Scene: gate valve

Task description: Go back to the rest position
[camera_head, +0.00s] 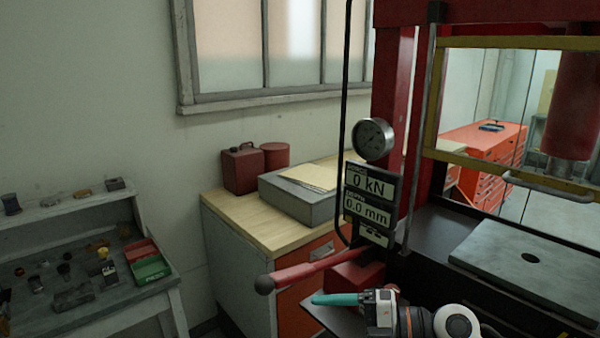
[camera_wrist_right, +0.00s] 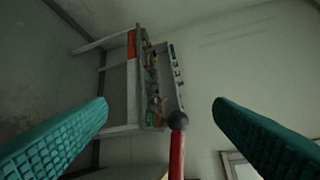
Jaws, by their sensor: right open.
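My right gripper (camera_head: 335,299) shows in the head view at the bottom, with its teal fingers pointing left just below the red lever (camera_head: 315,270). In the right wrist view the two teal fingers (camera_wrist_right: 160,108) are wide apart with nothing held. The red lever (camera_wrist_right: 177,155) with its dark ball knob (camera_wrist_right: 178,121) shows between the finger lines there; I see no contact. The lever belongs to the red press (camera_head: 390,85), and its knob (camera_head: 264,284) points left. My left gripper is not in view.
The press carries a round gauge (camera_head: 373,139), a display (camera_head: 368,195) reading 0 kN and 0.0 mm, and a grey plate (camera_head: 530,258). A wooden-topped cabinet (camera_head: 235,215) stands behind the lever. A grey workbench (camera_head: 100,310) with small parts is at left.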

